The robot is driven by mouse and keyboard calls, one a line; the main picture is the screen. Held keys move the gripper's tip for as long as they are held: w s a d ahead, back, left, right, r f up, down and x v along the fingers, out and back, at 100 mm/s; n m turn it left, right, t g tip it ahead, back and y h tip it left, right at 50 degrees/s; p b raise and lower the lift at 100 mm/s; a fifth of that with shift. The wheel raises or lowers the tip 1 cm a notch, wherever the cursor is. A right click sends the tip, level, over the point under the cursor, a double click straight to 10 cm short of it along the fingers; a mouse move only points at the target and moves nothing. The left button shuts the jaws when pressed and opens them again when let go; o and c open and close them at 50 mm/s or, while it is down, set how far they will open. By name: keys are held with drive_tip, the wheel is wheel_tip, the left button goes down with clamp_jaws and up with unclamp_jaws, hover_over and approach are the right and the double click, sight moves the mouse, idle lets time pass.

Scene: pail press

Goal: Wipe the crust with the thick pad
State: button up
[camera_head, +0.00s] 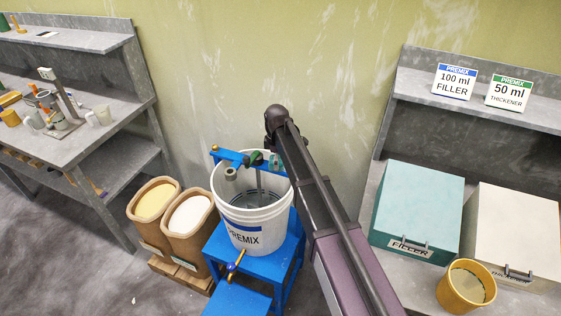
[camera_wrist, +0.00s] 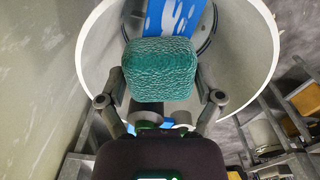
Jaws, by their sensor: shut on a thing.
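The thick pad (camera_wrist: 158,70) is a teal, rough-textured block in the wrist view. My gripper (camera_wrist: 161,88) is shut on it, with one finger on each side. The white pail (camera_wrist: 88,50) lies below and beyond the pad, its open mouth facing the camera. In the head view the pail (camera_head: 258,222) stands upright, marked PREMIX, with my arm reaching over its right rim. The crust cannot be made out for sure; the pad and a blue part hide some of the pail's inside.
A blue bar (camera_head: 229,156) crosses the pail's top. The pail stands on a blue stand (camera_head: 258,265). Two brown bins (camera_head: 192,222) stand to its left. A teal FILLER box (camera_head: 420,203), a white box (camera_head: 515,225) and a yellow cup (camera_head: 466,287) are at right.

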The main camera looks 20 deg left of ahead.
drive_tip(key=shift+a, duration=1)
drive_tip(key=shift+w, duration=0.1)
drive_tip(key=shift+d, duration=0.15)
drive_tip(key=shift+s+d+f, duration=0.1)
drive_tip(key=shift+s+d, duration=0.05)
drive_tip(key=shift+d, duration=0.75)
drive_tip(key=shift+s+d, duration=0.1)
drive_tip(key=shift+d, duration=0.75)
drive_tip(key=shift+d, duration=0.1)
drive_tip(key=shift+s+d, duration=0.1)
drive_tip(key=shift+d, duration=1.6)
drive_tip(key=shift+r, duration=0.2)
drive_tip(key=shift+r+p, duration=2.9)
drive_tip(key=shift+p, duration=0.1)
